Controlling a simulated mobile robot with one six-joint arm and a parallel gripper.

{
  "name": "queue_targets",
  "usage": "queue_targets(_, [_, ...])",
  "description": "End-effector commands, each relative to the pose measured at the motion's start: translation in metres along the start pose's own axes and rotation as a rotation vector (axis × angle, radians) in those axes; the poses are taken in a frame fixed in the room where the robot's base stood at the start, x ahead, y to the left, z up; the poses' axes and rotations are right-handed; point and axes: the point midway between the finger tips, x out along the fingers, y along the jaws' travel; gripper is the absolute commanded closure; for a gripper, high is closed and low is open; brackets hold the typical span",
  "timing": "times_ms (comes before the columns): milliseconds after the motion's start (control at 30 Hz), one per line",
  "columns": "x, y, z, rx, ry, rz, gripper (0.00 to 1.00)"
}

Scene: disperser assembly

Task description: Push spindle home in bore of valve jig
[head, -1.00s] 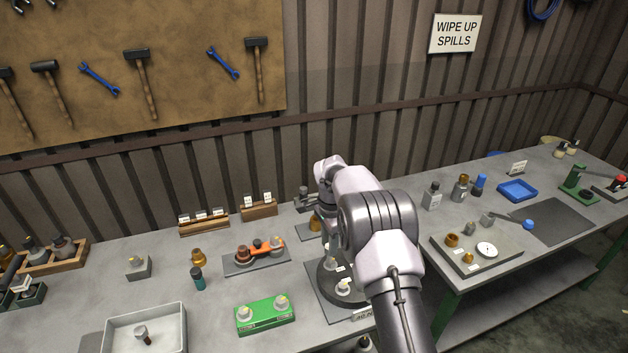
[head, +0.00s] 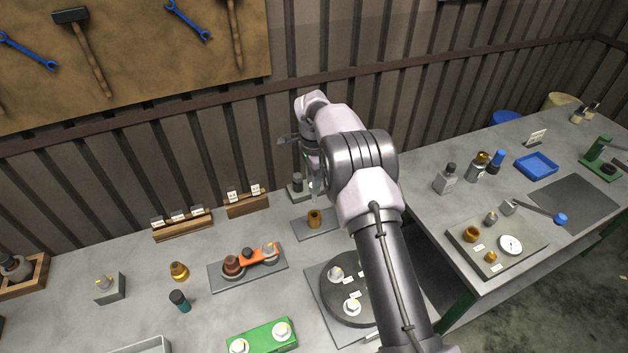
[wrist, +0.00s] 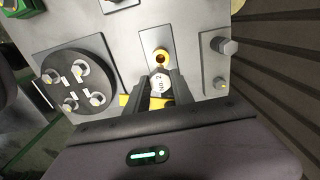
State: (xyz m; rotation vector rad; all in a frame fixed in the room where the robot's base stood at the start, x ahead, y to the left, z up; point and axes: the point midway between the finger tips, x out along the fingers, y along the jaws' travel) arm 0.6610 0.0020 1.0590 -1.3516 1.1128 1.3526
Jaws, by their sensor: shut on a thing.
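My gripper (wrist: 160,92) is shut on a part with a pale hexagonal head (wrist: 159,82) marked "NO. 2", seemingly the spindle. Its lower end is hidden under the head and between the fingers. Just beyond the head in the wrist view is a brass cylinder with a dark open bore (wrist: 162,56), on a grey plate (wrist: 151,36); I take this to be the valve jig. The same brass cylinder (head: 314,218) stands upright on its plate in the head view, below my wrist. The bore mouth looks empty, and the head appears apart from it.
A dark round turntable (head: 340,300) with several hex-headed parts is in front of the jig. A grey block with a dark-topped part (head: 297,187) stands behind it. A plate with an orange fixture (head: 256,258) lies to the left. Bare bench shows between these.

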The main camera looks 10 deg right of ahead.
Motion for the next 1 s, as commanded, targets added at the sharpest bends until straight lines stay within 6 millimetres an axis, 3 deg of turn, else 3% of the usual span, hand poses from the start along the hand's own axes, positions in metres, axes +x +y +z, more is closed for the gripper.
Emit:
queue_targets(500, [0.057, 0.0, 0.0, 0.001, 0.0, 0.0, 1.0])
queue_targets(1000, [0.058, 0.0, 0.0, 0.0, 0.0, -0.001, 1.0])
